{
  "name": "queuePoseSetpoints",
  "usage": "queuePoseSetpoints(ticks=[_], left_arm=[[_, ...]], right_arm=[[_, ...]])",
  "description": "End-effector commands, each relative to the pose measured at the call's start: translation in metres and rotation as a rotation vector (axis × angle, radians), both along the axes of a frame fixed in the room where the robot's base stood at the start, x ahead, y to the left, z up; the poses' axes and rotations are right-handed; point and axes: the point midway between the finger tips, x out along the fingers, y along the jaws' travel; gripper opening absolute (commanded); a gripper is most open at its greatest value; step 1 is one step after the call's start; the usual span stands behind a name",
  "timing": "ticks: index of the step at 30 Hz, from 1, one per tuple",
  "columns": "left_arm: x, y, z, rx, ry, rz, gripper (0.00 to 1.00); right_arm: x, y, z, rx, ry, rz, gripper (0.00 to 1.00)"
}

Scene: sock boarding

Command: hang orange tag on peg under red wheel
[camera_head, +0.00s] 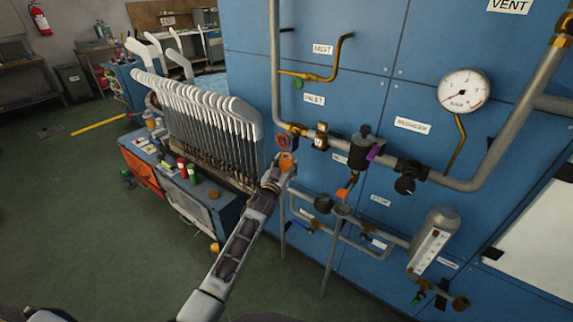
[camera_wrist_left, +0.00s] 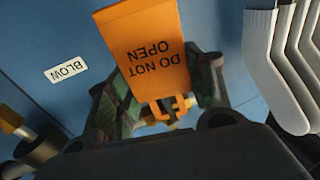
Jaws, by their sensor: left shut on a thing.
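The orange tag (camera_head: 286,161) is at the blue panel, just below the red wheel (camera_head: 283,141). In the left wrist view the tag (camera_wrist_left: 140,40) shows the words "DO NOT OPEN" upside down, with its narrower slotted end toward my wrist. My left gripper (camera_head: 277,175) is shut on the tag; its fingers (camera_wrist_left: 157,85) stand on either side of it in the wrist view. I cannot make out the peg in either view, nor whether the tag touches it. My right gripper is not in view.
A rack of white sock forms (camera_head: 205,110) stands close left of my left gripper; some forms show in the wrist view (camera_wrist_left: 285,60). Grey pipes (camera_head: 276,70), valves and a pressure gauge (camera_head: 464,92) stick out from the panel to the right. A low cart (camera_head: 200,205) stands below the rack.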

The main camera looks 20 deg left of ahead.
Motion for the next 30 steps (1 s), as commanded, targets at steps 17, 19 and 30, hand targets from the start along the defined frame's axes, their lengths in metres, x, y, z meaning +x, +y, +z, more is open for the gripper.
queuePoseSetpoints(ticks=[17,19,30], left_arm=[[0.0,0.0,0.0,0.0,0.0,0.0,0.77],[0.0,0.0,0.0,0.0,0.0,0.0,0.77],[-0.006,0.001,-0.001,0.0,0.001,0.0,0.77]], right_arm=[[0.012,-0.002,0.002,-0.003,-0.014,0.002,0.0],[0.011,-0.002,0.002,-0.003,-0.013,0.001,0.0],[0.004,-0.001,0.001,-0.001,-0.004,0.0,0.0]])
